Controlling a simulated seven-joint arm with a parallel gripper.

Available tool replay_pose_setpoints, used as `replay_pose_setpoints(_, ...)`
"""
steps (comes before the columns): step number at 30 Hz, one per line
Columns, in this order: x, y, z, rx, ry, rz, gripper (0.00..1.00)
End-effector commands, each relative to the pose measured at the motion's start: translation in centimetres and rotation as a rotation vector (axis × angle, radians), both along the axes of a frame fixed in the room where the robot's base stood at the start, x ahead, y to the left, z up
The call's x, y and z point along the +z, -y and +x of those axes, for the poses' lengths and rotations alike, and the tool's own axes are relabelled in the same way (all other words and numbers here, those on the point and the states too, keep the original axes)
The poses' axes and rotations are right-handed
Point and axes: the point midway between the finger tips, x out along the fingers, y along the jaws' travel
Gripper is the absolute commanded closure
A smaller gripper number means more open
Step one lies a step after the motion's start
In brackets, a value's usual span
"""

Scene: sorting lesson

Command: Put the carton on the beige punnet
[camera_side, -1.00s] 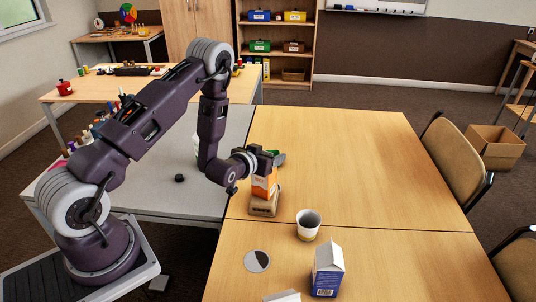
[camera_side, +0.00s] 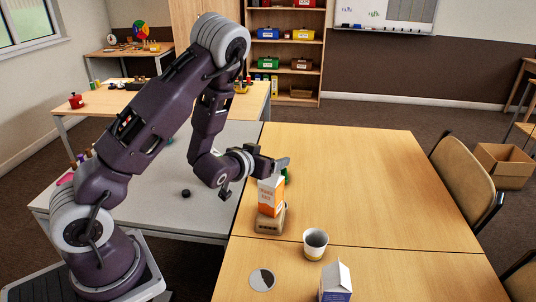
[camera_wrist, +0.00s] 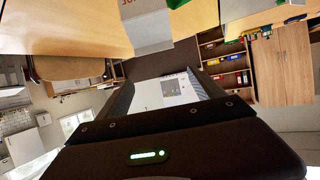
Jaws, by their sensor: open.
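The orange and white carton (camera_side: 271,197) stands upright on the beige punnet (camera_side: 268,226) on the wooden table. The carton also shows in part at the top of the wrist view (camera_wrist: 149,28), close to the fingers. My gripper (camera_side: 280,164) is open and empty, just above and behind the carton's top, apart from it as far as I can see. In the wrist view its two fingers (camera_wrist: 165,88) are spread with nothing between them. Most of the punnet's front shows; its back is hidden by the carton.
A white cup (camera_side: 315,243), a blue and white carton (camera_side: 336,283) and a flat round disc (camera_side: 262,279) are nearer the front. A small black piece (camera_side: 186,193) lies on the grey table. The right of the wooden table is clear.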

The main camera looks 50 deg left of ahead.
Motion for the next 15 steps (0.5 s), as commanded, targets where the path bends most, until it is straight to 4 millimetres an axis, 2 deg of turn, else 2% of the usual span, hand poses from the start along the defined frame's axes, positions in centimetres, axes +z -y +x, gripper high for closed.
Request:
replay_pose_setpoints(11, 1.8, 0.1, 0.0, 0.016, -0.004, -0.022, 0.23)
replay_pose_setpoints(14, 4.1, 1.1, -0.5, 0.036, -0.056, -0.097, 0.23)
replay_pose_setpoints(15, 5.4, 2.0, -1.1, 0.035, -0.091, -0.136, 0.23)
